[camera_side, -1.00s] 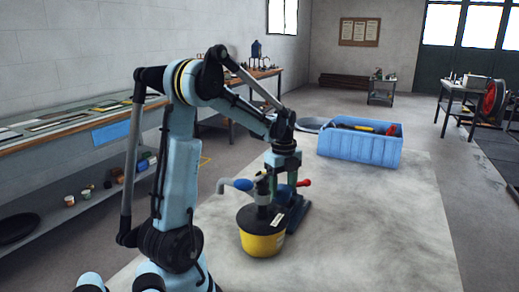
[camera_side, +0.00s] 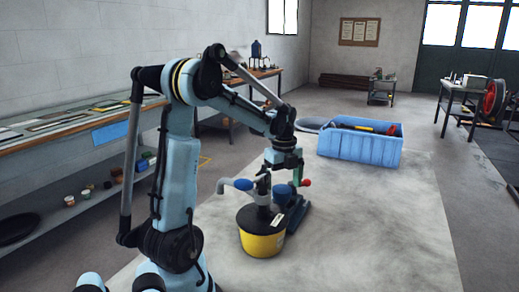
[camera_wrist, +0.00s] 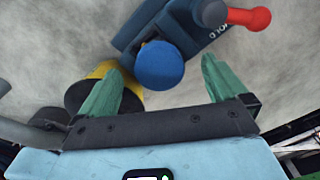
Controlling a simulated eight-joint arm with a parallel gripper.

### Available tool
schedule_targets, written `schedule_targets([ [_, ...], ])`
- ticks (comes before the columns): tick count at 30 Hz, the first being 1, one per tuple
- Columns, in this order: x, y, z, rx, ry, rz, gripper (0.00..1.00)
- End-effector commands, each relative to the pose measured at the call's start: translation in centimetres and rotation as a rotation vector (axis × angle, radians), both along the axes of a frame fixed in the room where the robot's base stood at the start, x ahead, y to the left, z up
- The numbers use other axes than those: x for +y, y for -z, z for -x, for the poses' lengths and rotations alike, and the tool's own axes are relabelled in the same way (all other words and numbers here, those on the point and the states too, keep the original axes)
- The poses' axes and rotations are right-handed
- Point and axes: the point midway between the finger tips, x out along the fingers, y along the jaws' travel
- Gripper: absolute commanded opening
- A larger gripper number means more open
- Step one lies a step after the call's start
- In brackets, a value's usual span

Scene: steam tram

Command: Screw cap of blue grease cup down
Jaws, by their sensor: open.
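The blue grease cup's round cap (camera_side: 283,193) stands beside the yellow pot, just below my gripper. In the wrist view the smooth blue cap (camera_wrist: 160,66) lies between my two green fingers, with a gap on each side. My gripper (camera_wrist: 162,66) is open and empty, its fingertips on either side of the cap in that view. In the side view my gripper (camera_side: 281,176) hangs over the cap with its fingers apart. The body of the cup under the cap is mostly hidden.
A dark blue-grey base (camera_wrist: 180,28) with a red-knobbed lever (camera_wrist: 248,18) is close beside the cap. A blue crate of tools (camera_side: 358,147) is behind; the bench top at right is clear.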

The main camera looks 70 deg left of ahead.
Motion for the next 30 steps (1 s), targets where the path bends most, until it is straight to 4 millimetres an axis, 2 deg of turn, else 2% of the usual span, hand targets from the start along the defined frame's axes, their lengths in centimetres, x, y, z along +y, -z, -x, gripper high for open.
schedule_targets([
  [18,0.0,-3.8,0.0,0.000,0.000,0.000,1.00],
  [30,-0.1,-4.1,0.0,-0.001,-0.002,0.000,1.00],
])
